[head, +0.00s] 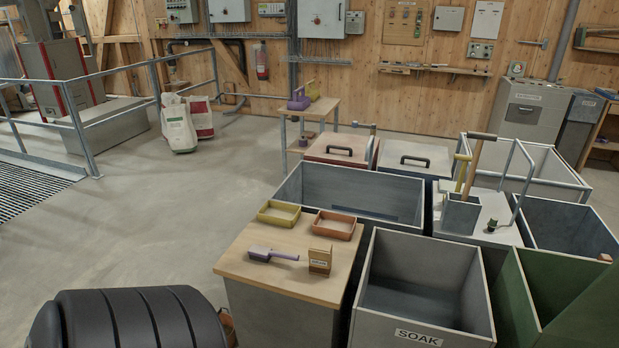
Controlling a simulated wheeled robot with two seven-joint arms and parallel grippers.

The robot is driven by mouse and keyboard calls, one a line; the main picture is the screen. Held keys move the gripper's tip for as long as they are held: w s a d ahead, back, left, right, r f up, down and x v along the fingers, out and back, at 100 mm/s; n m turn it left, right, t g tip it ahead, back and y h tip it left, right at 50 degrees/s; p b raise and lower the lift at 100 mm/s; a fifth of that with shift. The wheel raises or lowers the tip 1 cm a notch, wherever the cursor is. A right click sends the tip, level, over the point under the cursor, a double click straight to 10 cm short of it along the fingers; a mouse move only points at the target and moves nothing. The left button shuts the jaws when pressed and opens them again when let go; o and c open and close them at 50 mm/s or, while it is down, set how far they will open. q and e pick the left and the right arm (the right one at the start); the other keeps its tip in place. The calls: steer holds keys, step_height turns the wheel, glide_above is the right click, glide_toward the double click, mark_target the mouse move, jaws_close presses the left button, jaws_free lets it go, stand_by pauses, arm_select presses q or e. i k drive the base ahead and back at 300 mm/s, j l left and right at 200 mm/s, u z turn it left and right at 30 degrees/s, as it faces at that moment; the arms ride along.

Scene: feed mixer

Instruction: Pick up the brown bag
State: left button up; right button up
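No full brown bag shows clearly in the head view. A small brown patch (228,325) shows low at the bottom, right of a dark ribbed drum; it is mostly hidden and I cannot tell what it is. Two upright bags stand on the far floor: a white and green one (178,124) and a white and red one (202,117). A small brown labelled block (320,261) stands on a wood-topped table. Neither of my grippers is in view.
The dark ribbed drum (130,318) fills the bottom left. The wood-topped table (290,285) holds trays and a purple scoop (272,254). The grey SOAK bin (418,335), a green bin (520,290) and other bins crowd the right. A railing (85,135) stands left; the middle floor is clear.

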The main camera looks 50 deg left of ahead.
mark_target(320, 254)
steer(key=u, duration=1.5)
